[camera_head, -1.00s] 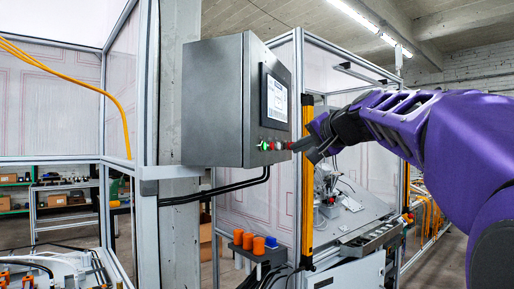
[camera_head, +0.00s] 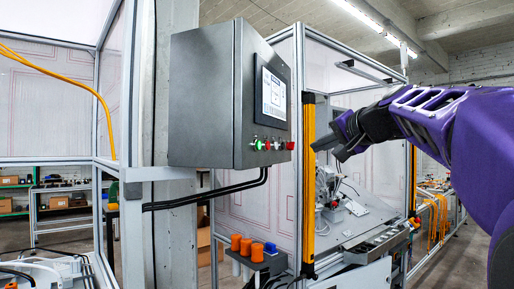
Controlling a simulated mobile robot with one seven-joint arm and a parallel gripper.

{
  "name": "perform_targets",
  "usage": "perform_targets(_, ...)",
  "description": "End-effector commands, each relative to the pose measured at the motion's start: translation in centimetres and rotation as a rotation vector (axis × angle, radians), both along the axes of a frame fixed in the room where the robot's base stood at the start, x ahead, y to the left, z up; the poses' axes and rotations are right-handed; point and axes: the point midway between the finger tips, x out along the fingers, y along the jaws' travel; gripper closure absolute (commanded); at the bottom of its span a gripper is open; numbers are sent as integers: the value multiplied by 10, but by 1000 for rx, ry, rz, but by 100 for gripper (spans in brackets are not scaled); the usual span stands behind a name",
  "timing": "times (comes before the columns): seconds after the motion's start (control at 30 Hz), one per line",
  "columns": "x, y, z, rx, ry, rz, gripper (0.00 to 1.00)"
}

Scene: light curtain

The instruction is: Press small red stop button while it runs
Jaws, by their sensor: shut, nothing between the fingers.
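A grey control box (camera_head: 205,100) with a screen (camera_head: 271,96) hangs at the left of the middle. Along the lower edge of its front is a row of small buttons: a green one (camera_head: 258,145) at the left, a small red one (camera_head: 267,145) beside it, darker ones, and a larger red one (camera_head: 290,145) at the right end. My gripper (camera_head: 326,147) is shut and empty, at about button height, pointing left.
A yellow light-curtain post (camera_head: 308,185) stands right of the box, on a framed machine cell with a worktable (camera_head: 355,230). Orange-capped cylinders (camera_head: 256,250) stand below the box. Black cables (camera_head: 215,192) run under it. Air between gripper and buttons looks clear.

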Motion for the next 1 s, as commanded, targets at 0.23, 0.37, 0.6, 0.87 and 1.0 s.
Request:
perform_targets(0.23,0,1,0,0,0,0,100)
perform_targets(0.37,2,5,1,0,0,2,100)
perform_targets(0.6,15,31,3,0,2,3,100)
perform_targets(0.87,30,63,2,0,2,1,100)
perform_targets(1.0,36,73,1,0,2,1,100)
